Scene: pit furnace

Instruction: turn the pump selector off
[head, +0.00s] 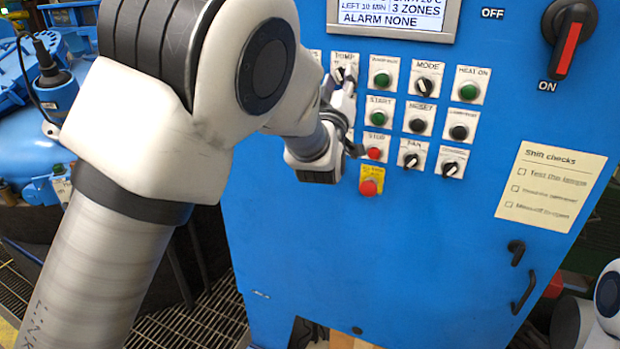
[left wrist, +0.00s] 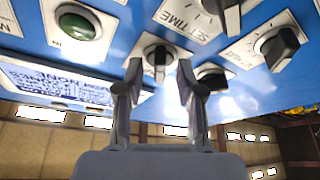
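The pump selector (head: 339,73) is a black knob on a white plate in the top row of the blue panel, partly hidden by my left gripper. In the left wrist view a black selector knob (left wrist: 159,58) sits between my fingertips, its pale mark pointing down in that picture. My left gripper (head: 347,83) is at the pump selector. In its wrist view the left gripper (left wrist: 159,76) is open, with a finger on each side of the knob and a gap showing on both sides. My right gripper is out of view.
Close by are a green lamp (head: 382,79), the mode selector (head: 424,84), the red stop button (head: 374,153) and a red emergency button (head: 369,187). A display reads "ALARM NONE". A main switch (head: 569,40) is at upper right.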

